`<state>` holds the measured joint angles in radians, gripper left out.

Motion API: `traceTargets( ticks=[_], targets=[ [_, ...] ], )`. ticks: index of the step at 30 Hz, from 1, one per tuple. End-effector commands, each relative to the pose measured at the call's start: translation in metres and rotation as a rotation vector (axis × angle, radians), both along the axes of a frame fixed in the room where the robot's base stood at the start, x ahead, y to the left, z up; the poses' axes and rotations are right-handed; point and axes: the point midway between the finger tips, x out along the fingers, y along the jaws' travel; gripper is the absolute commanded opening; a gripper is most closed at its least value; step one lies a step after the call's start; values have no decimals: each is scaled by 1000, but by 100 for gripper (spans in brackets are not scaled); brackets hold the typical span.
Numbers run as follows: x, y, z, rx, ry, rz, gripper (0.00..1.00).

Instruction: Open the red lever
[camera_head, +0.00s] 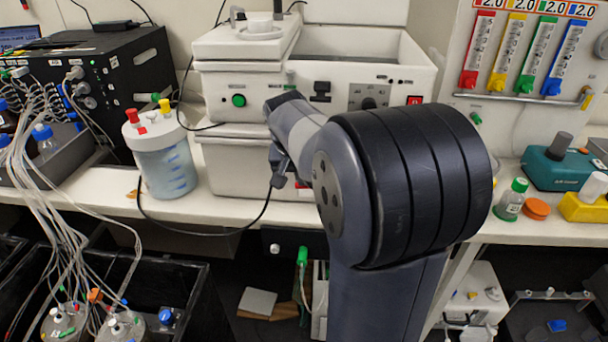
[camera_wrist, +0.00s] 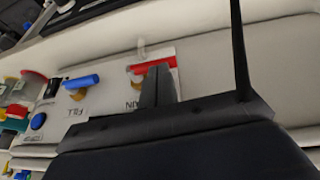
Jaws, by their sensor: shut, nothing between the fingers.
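The red lever (camera_wrist: 168,62) is a short bar on a white panel, above a label that ends in "IN", in the wrist view. My gripper (camera_wrist: 159,70) is shut and empty, with its dark fingertips close to the red lever and covering part of it. I cannot tell whether they touch. In the head view my arm hides most of the lever area; a small red bit (camera_head: 301,184) shows beside it, low on the white water bath unit (camera_head: 232,165).
A blue lever (camera_wrist: 82,82) sits left of the red one, above the label "FILL". In the head view a white-lidded bottle (camera_head: 165,165) stands left of the unit, and a black cable (camera_head: 215,232) loops in front. A green-capped bottle (camera_head: 510,203) stands at the right.

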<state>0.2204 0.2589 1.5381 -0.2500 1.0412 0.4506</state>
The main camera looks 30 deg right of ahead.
Motion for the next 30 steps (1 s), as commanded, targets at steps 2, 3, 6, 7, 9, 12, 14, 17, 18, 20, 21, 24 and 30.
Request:
traceTargets(
  ticks=[2,3,6,7,9,12,14,17,18,20,21,24,30],
  targets=[
    [1,1,-1,-11,9,2,0],
    [1,2,-1,-19,14,3,0],
    [2,3,-3,-46,32,3,0],
    [2,3,-3,-57,40,4,0],
    [3,4,-5,-85,61,4,0],
    [4,7,-8,-141,98,6,0],
    [5,8,-11,-184,125,7,0],
    [6,10,-16,-262,178,6,0],
    [7,10,-19,-294,201,6,0],
    [7,11,-22,-342,232,5,0],
    [8,12,-24,-374,254,6,0],
    [8,12,-30,-453,307,5,0],
    [9,13,-40,-610,413,3,0]
  ],
)
